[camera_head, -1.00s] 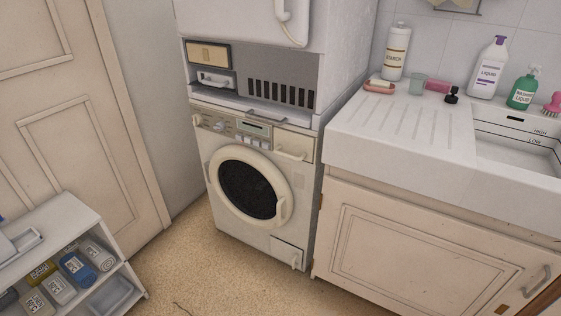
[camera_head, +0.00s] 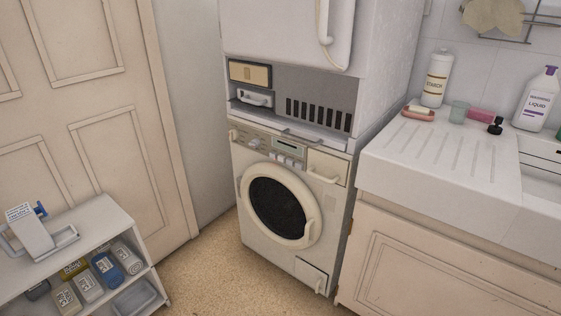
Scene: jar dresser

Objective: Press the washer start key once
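The white front-loading washer (camera_head: 262,235) stands at the middle of the head view, under a stacked white appliance. Its round door (camera_head: 280,207) with dark glass looks shut. The control panel (camera_head: 252,146) runs along the washer's top front, with a small display (camera_head: 289,146), a knob area at the left and several light keys (camera_head: 288,160) below the display. The keys are too small to tell which one is the start key. Neither of my grippers is in view.
A sink counter (camera_head: 440,160) with bottles and soap stands at the right, over a cabinet (camera_head: 420,265). A low white shelf (camera_head: 88,225) with several rolled or bottled items is at the lower left, before a panelled door (camera_head: 90,90). Tan floor (camera_head: 215,270) lies clear before the washer.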

